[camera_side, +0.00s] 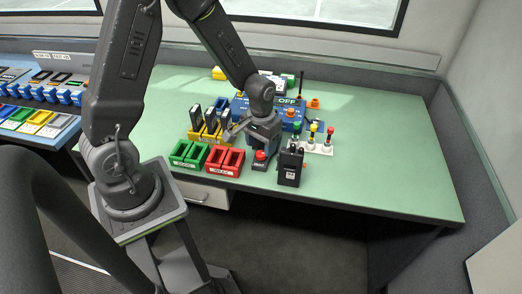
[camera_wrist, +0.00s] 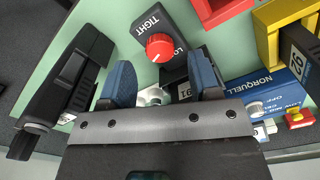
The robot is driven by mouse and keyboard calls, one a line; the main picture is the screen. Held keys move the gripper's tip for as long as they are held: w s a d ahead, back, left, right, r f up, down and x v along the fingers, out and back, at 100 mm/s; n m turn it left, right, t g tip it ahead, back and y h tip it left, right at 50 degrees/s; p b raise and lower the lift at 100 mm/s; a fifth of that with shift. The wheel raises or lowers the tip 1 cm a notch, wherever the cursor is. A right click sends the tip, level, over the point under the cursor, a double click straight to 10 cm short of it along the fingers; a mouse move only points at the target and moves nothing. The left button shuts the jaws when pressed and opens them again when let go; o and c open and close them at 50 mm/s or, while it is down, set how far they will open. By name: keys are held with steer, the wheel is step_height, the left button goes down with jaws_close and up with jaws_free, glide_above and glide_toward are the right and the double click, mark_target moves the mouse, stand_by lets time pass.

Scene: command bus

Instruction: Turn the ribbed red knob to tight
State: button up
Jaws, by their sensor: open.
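The red knob (camera_side: 260,155) stands on a small dark block near the front edge of the green table. In the wrist view the knob (camera_wrist: 159,47) shows its round face with a small pale mark. The dark plate around it reads TIGHT on one side, and a word starting LO, partly hidden, on the other. My gripper (camera_wrist: 160,62) is open and empty, its two blue-padded fingers apart. The knob appears between and just beyond the fingertips; I cannot tell whether they touch it. In the side view my gripper (camera_side: 262,140) is right above and behind the knob.
A black radio-like device (camera_side: 289,167) stands close right of the knob. Red bins (camera_side: 225,161) and green bins (camera_side: 189,154) are close on the left. A yellow rack (camera_side: 205,133) and a blue box (camera_side: 290,113) stand behind. The table's right side is clear.

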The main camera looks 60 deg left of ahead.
mark_target(261, 156)
steer(key=shift+f, duration=1.45)
steer(key=c, duration=0.9)
